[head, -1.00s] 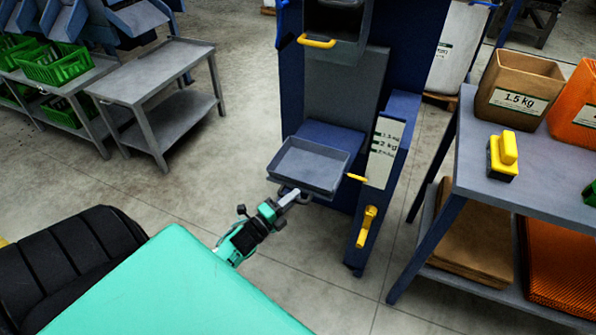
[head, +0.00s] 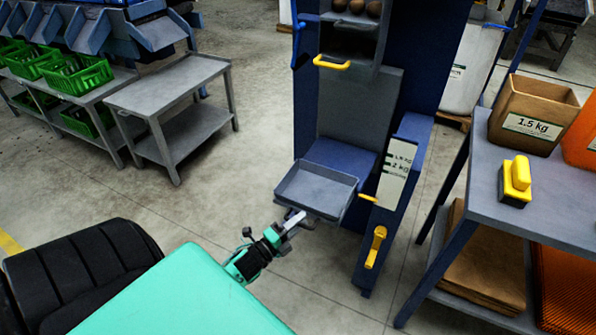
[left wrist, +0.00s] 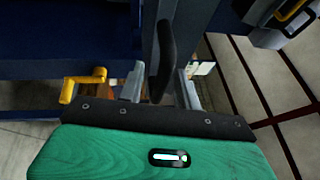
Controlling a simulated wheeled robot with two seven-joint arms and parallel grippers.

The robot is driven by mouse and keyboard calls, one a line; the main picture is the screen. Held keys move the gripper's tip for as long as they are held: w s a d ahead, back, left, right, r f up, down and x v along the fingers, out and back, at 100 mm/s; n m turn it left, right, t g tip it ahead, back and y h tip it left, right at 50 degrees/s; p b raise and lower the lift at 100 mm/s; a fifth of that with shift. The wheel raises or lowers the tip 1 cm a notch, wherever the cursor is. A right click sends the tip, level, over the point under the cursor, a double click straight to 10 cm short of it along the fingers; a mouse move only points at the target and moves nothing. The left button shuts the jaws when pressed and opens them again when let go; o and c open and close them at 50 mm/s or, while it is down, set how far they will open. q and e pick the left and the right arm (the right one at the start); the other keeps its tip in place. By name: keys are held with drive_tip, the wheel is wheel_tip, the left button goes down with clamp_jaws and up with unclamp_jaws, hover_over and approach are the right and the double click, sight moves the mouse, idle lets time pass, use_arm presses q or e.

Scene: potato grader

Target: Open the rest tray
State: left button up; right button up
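The grey shallow tray (head: 313,191) stands out from the front of the blue grader (head: 350,160) and is empty. I cannot tell for sure that it is the rest tray. My left gripper (head: 299,219) is just below the tray's front edge. In the left wrist view its two fingers (left wrist: 160,88) stand apart, with a dark handle-like bar (left wrist: 166,55) between them. Gaps seem to show on both sides of the bar; whether a finger touches it is unclear. My right gripper is in no view.
A yellow lever (head: 375,247) is right of the tray, near a weight label (head: 394,176). A grey table (head: 560,205) with a paper bag (head: 533,113) stands right. Open floor lies left.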

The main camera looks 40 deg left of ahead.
use_arm(q)
drive_tip(key=v, duration=1.4)
drive_tip(key=shift+w, duration=0.2)
